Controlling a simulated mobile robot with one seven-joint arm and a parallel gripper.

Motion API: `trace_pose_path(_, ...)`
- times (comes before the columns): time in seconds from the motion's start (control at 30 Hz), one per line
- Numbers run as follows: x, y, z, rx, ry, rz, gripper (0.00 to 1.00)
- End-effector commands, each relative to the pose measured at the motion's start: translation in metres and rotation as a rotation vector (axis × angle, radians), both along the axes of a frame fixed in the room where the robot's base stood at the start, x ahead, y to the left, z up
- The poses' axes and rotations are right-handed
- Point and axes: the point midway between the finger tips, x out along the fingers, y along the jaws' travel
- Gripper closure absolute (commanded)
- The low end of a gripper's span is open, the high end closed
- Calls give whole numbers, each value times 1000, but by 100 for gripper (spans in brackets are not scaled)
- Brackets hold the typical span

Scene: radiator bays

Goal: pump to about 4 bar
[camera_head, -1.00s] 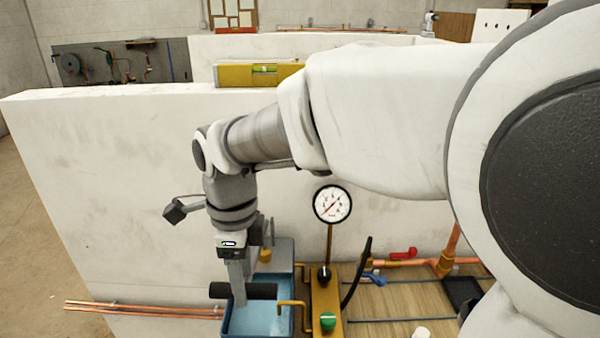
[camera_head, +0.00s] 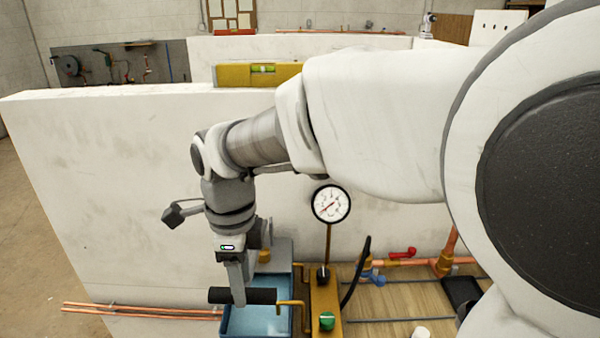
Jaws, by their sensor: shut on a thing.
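The test pump has a blue water tank (camera_head: 262,322), a brass-coloured block (camera_head: 322,298) and a black handle grip (camera_head: 262,296) on a bent yellow lever. My gripper (camera_head: 238,298) is shut on the black grip, which lies level above the tank. The round white pressure gauge (camera_head: 331,204) stands on a stem above the block. Its thin red needle lies on a slant, but the numbers are too small to read. A green knob (camera_head: 327,321) sits on the front of the block. My arm does not cover the gauge.
A white wall (camera_head: 120,190) stands behind the pump, with a yellow spirit level (camera_head: 258,75) on top. Copper pipes (camera_head: 140,311) run at the left. A red-handled valve (camera_head: 402,253), a blue-handled valve (camera_head: 373,276) and a black hose (camera_head: 355,275) are to the right.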

Motion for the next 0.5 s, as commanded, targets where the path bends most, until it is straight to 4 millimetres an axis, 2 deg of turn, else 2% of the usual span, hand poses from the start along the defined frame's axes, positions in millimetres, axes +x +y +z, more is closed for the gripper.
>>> trace_pose_path(0.5, -4, -1, -32, -7, -99, -2, 98)
